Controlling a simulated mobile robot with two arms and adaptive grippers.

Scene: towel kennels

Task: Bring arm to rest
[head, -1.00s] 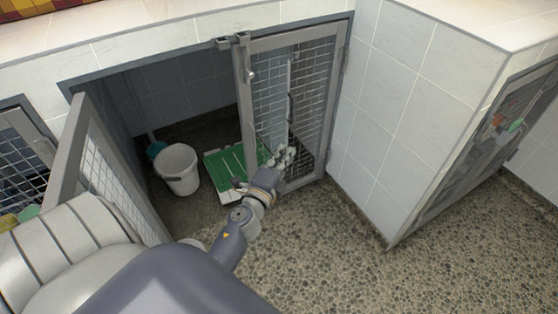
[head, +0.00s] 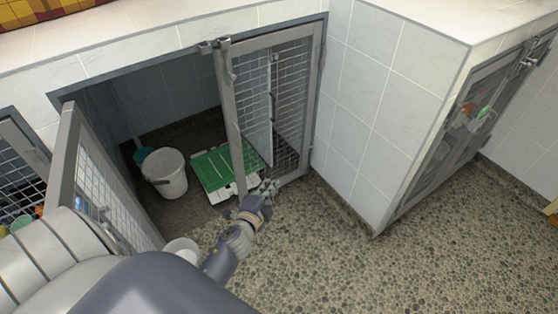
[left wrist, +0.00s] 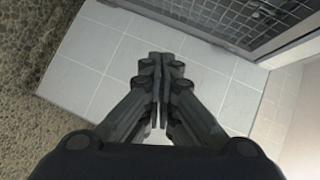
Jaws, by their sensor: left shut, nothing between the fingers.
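My left gripper (head: 268,187) is low in front of the kennel, near the bottom edge of the mesh door (head: 275,110). It looks empty, and whether it touches the door is unclear. In the left wrist view its fingers (left wrist: 158,62) are pressed together with nothing between them, with pale tiles beyond. My left forearm crosses the lower left of the head view. My right gripper is not in view.
The kennel holds a white bucket (head: 166,176) and a green and white tray (head: 218,168). Another mesh door (head: 95,190) stands open at left. A tiled block (head: 385,110) stands at right. The pebbled floor (head: 350,265) is clear in front.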

